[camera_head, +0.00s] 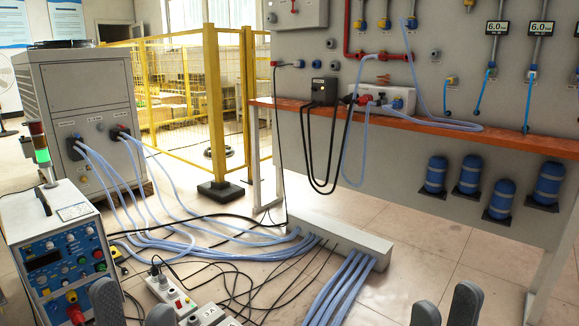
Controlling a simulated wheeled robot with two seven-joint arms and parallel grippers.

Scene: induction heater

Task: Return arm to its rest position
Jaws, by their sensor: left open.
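My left gripper (133,307) shows at the bottom left edge as two dark grey fingertips. They stand apart with nothing between them, in front of the control box and beside the white power strip. My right gripper (445,309) shows at the bottom edge, right of centre. Its two dark grey fingertips are apart and no object shows between them. Only the fingertips are in view; the rest of both arms is below the picture.
A control box (68,262) with a signal light stands at left, before a grey chiller cabinet (92,92). Blue hoses, black cables and a power strip (172,296) cover the floor. A grey panel (380,195) with an orange shelf (520,140) fills the right.

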